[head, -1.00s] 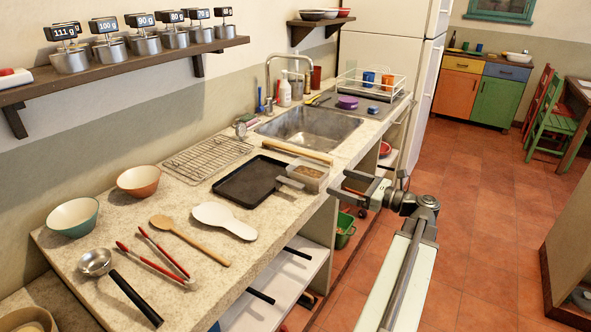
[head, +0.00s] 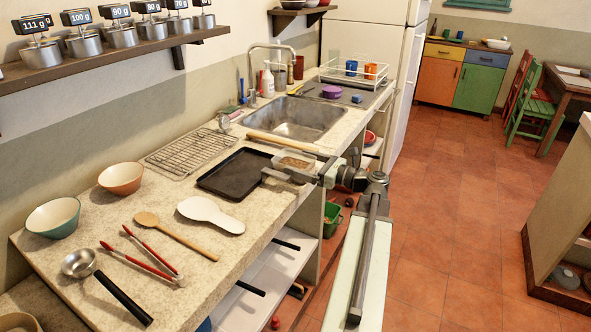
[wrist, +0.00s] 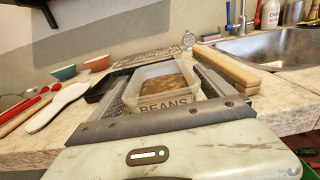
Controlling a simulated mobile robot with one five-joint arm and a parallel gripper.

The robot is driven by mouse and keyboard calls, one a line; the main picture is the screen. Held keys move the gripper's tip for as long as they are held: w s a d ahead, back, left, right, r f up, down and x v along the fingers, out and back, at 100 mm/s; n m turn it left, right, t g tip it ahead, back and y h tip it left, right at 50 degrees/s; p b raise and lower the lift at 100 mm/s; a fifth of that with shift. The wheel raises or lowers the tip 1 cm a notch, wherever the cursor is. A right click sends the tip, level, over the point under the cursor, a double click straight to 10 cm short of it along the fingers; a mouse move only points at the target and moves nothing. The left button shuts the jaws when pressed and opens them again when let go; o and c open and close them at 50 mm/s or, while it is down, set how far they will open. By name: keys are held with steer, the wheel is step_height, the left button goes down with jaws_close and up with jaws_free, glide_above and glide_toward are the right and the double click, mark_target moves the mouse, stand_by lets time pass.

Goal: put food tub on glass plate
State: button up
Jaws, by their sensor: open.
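The food tub is a small clear tub (head: 294,161) with brown contents, on the counter at the right of the black tray. In the wrist view the tub (wrist: 166,84) shows a BEANS label on its near side. My gripper (head: 287,168) is open, and it shows in the wrist view too (wrist: 163,80). Its fingers reach along both sides of the tub, which sits between them. I cannot tell if either finger touches it. I cannot make out a glass plate in these views.
A black tray (head: 234,174) lies left of the tub and a rolling pin (head: 283,143) lies behind it. A sink (head: 297,117), wire rack (head: 188,151), two bowls, a white spoon rest (head: 210,214) and utensils are on the counter.

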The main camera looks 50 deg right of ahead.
mark_target(279, 156)
steer(key=x, duration=0.3)
steer(key=c, duration=1.6)
steer(key=shift+c, duration=0.2)
step_height(279, 156, up, 10)
steer(key=p, duration=1)
step_height(279, 156, up, 7)
steer(key=p, duration=0.6)
steer(key=shift+f+p, duration=0.25)
steer(key=shift+p, duration=0.05)
